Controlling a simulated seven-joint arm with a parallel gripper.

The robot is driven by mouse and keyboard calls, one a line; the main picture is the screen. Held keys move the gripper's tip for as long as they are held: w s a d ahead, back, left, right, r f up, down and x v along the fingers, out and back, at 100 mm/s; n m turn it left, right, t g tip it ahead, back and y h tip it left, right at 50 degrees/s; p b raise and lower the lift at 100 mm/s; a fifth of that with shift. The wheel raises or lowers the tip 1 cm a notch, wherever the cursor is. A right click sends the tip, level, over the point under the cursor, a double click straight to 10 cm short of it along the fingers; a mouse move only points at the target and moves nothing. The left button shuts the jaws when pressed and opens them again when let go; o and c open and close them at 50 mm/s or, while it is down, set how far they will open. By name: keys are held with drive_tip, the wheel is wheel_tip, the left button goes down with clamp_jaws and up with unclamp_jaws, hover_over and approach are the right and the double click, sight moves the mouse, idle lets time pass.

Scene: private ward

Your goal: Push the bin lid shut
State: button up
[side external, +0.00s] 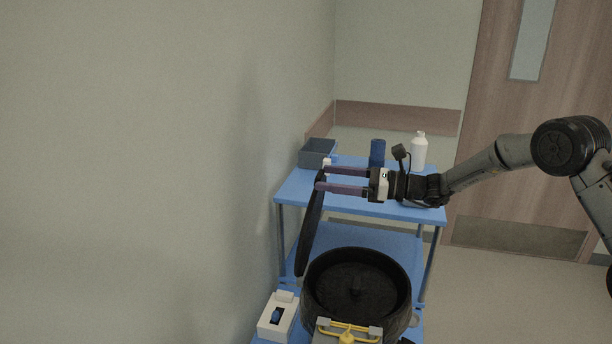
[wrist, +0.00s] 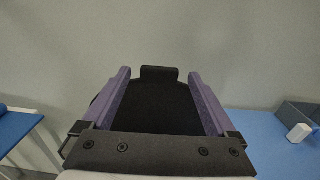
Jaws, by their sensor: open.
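The black round bin (side external: 405,300) stands at the bottom of the side view, its mouth uncovered. Its dark lid (side external: 308,240) stands nearly upright at the bin's left, seen almost edge-on, open. My gripper (side external: 322,179) reaches in from the right with its two purple fingers apart, empty, at the lid's top edge. In the wrist view, the black lid (wrist: 155,105) fills the space between and beyond the fingers (wrist: 158,78), with a small tab at its top. I cannot tell whether the fingers touch the lid.
A blue cart (side external: 300,190) stands behind the bin, bearing a grey tray (side external: 317,152), a blue cylinder (side external: 377,152) and a white bottle (side external: 419,150). A white box (side external: 270,325) sits left of the bin. A yellow-handled frame (side external: 347,330) is at its front. The wall is close on the left.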

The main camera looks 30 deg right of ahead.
drive_tip(key=x, duration=0.6)
clamp_jaws()
idle(0.4)
